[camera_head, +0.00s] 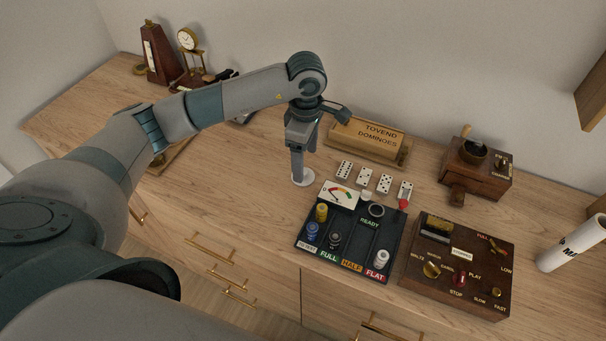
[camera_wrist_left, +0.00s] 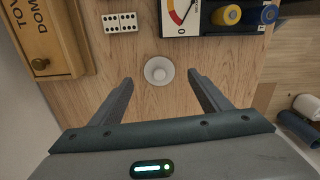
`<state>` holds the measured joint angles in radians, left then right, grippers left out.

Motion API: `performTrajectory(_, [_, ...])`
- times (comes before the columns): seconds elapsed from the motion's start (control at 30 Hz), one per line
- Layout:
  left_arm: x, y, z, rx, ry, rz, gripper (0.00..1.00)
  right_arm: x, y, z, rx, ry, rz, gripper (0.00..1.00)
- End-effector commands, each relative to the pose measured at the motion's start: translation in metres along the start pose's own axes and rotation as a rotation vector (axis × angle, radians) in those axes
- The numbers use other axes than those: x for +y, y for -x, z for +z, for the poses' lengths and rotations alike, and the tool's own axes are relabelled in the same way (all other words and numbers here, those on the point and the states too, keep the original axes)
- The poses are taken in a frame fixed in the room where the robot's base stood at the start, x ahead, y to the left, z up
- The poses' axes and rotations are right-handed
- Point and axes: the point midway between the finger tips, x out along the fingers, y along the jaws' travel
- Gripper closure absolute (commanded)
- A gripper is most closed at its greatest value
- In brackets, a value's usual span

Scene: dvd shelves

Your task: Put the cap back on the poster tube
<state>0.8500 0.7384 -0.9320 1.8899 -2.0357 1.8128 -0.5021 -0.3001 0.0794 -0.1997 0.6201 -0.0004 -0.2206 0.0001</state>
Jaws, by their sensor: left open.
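The white round cap (camera_head: 303,179) lies on the wooden cabinet top, left of the black battery tester tray. In the left wrist view the cap (camera_wrist_left: 159,70) shows as a small white disc with a raised, paler middle. My left gripper (camera_head: 298,170) points down right by the cap. Its two fingers are apart, and in the wrist view the cap appears between and slightly beyond the fingertips, with nothing held. My right gripper is out of view.
The black tester tray (camera_head: 311,246) with several batteries is right of the cap. Dominoes (camera_head: 364,177) and a wooden domino box (camera_head: 366,139) are behind it. A brown control box (camera_head: 477,282) and a coffee grinder (camera_head: 478,180) stand right. Bare wood is left of the cap.

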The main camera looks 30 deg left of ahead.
Motion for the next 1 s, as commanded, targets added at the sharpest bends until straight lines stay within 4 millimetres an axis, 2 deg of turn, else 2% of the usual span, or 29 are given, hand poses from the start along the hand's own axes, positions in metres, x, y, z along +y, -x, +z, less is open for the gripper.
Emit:
performTrajectory(0.17, [0.000,-0.007,-0.002,0.000,0.001,-0.004,0.29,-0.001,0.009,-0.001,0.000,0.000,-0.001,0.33])
performTrajectory(0.37, [0.001,-0.028,-0.008,0.001,0.002,-0.005,0.29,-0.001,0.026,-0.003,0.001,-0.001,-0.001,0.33])
performTrajectory(0.53, [0.002,-0.047,-0.006,-0.001,0.001,-0.002,0.29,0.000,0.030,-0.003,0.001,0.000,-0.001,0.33])
performTrajectory(1.0, [0.003,-0.051,-0.007,0.000,0.000,0.000,0.29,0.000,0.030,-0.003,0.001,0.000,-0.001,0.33])
